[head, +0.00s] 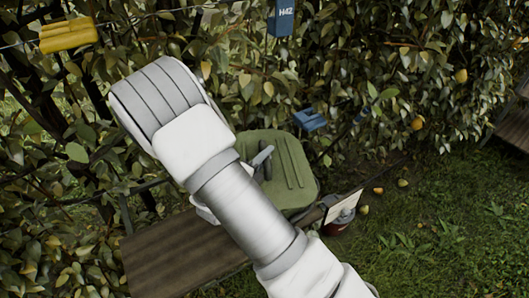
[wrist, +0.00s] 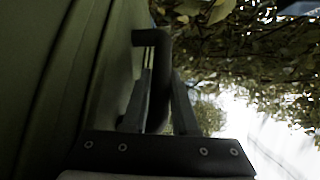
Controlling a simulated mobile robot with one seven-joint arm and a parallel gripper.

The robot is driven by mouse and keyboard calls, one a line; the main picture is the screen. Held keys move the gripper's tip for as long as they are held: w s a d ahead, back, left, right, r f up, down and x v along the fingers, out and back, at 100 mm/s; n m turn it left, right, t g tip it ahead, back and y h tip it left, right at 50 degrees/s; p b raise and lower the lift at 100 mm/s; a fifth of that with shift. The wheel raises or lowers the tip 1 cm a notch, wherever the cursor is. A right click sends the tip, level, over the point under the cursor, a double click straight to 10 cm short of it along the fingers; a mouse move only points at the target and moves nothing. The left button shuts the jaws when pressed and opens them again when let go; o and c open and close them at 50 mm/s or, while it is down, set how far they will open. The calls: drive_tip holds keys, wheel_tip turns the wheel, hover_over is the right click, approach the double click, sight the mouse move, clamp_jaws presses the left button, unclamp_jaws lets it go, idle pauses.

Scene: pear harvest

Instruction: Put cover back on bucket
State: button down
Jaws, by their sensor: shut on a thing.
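The cover (head: 297,172) is an olive-green, rounded square lid with raised ribs, right of my forearm in the head view. In the wrist view its green face (wrist: 45,80) fills the left side. My gripper (head: 264,160) is at the middle of the cover, partly hidden by my arm. In the wrist view my gripper (wrist: 160,105) is shut on the cover's dark bent handle (wrist: 152,38). A small dark red container (head: 338,229) stands low to the right, partly hidden behind a pale sign. I cannot tell whether it is the bucket.
A brown wooden board (head: 170,255) lies below the cover, left of my arm. Leafy hedge rows with wires run behind. A blue H42 tag (head: 281,18), a blue clip (head: 310,119) and a yellow block (head: 68,35) hang there. Grass with a few fallen pears (head: 403,183) is open at right.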

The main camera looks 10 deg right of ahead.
drive_tip(key=shift+f+b, duration=3.2)
drive_tip(key=shift+f, duration=0.1)
drive_tip(key=shift+f, duration=0.1)
drive_tip(key=c, duration=0.6)
unclamp_jaws()
drive_tip(key=shift+s, duration=0.1)
drive_tip(key=v, duration=1.7)
drive_tip(key=shift+s+a, duration=0.1)
drive_tip(key=shift+a, duration=0.05)
